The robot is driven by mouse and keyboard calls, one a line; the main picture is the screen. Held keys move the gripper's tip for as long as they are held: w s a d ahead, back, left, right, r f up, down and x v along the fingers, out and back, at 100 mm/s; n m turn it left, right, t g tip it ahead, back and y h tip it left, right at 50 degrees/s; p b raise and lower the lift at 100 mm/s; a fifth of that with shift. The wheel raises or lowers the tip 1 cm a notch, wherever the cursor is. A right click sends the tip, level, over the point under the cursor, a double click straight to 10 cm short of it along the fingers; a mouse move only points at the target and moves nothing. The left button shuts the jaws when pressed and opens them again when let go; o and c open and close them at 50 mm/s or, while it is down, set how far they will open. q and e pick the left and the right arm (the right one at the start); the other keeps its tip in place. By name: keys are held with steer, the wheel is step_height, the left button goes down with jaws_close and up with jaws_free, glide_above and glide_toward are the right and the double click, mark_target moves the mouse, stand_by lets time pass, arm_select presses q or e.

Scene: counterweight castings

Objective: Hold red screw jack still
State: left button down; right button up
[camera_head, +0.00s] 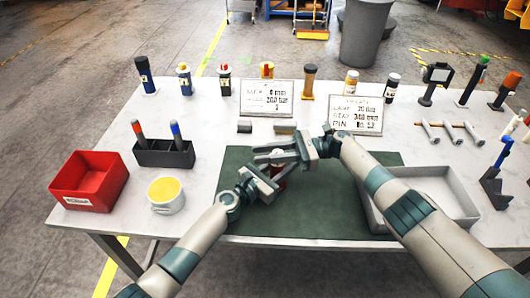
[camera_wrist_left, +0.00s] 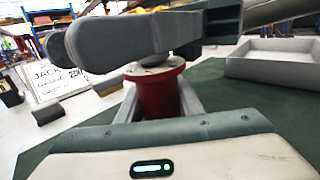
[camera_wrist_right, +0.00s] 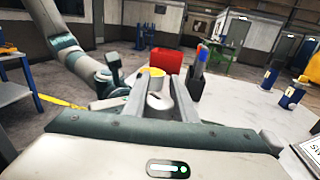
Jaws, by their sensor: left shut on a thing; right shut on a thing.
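The red screw jack (camera_wrist_left: 160,92) stands upright on the green mat (camera_head: 345,217), mostly hidden by my grippers in the head view. It has a red flanged body and a grey top. My left gripper (camera_head: 270,183) is shut on the red body, with a finger on each side in the left wrist view. My right gripper (camera_head: 272,157) lies across just above the red body, shut on the jack's grey top part (camera_wrist_right: 158,101), which shows between its fingers in the right wrist view. The exact contact there is partly hidden.
A grey tray (camera_head: 462,203) is at the right, under my right arm. A red bin (camera_head: 88,168), a yellow-topped white tub (camera_head: 166,196) and a dark holder (camera_head: 160,155) stand at the left. Two signs (camera_head: 267,98) (camera_head: 356,115) and several bottles line the back.

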steer(key=shift+s+f+n+g, duration=0.15)
steer(key=shift+n+g, duration=0.25)
steer(key=shift+g, duration=0.3)
steer(key=o, duration=1.1)
steer(key=shift+c, duration=0.2)
steer(key=shift+r, duration=0.25)
step_height(320, 180, up, 10)
steer(key=shift+f, duration=0.15)
